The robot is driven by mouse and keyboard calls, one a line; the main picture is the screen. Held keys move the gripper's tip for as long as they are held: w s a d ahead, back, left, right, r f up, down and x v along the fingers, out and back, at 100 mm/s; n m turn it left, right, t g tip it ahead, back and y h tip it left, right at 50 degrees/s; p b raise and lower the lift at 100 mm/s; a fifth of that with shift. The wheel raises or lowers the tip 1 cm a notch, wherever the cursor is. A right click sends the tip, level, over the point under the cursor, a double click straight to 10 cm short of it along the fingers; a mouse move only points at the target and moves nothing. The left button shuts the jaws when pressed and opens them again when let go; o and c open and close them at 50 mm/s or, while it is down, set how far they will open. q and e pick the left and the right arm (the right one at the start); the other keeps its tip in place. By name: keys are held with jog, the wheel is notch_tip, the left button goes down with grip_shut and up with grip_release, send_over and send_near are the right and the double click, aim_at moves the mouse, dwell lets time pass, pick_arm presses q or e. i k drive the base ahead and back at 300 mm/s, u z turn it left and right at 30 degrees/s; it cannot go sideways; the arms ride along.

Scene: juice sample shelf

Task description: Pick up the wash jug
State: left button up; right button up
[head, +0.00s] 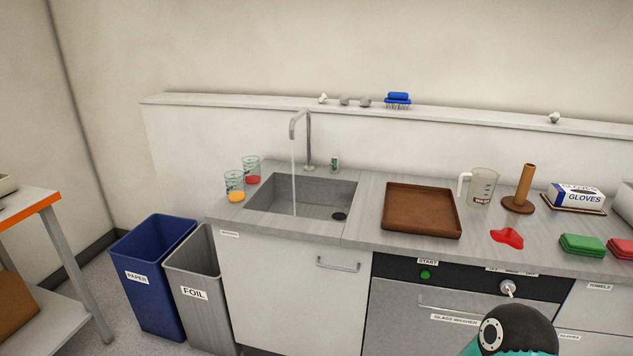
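The wash jug (481,187) is a clear measuring jug with a white handle on its left side and a dark label low on its front. It stands upright on the counter, between the brown tray (421,232) and a brown wooden post on a round base (524,188). A dark rounded part with teal edges, which looks like part of my arm, shows at the bottom right, well in front of the counter. No gripper fingers are visible, and nothing touches the jug.
A sink (262,198) with a running tap (309,140) lies left of the tray. Two beakers (234,187) with orange and red contents stand beside it. A red spill (507,238), green cloths (582,245) and a glove box (576,197) are on the right. Bins (154,275) stand at left.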

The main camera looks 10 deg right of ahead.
aim_at(484, 181)
jog(key=u, duration=0.05)
jog(key=k, duration=0.4)
jog(key=z, duration=0.75)
jog(key=i, duration=1.2)
jog(key=u, duration=0.5)
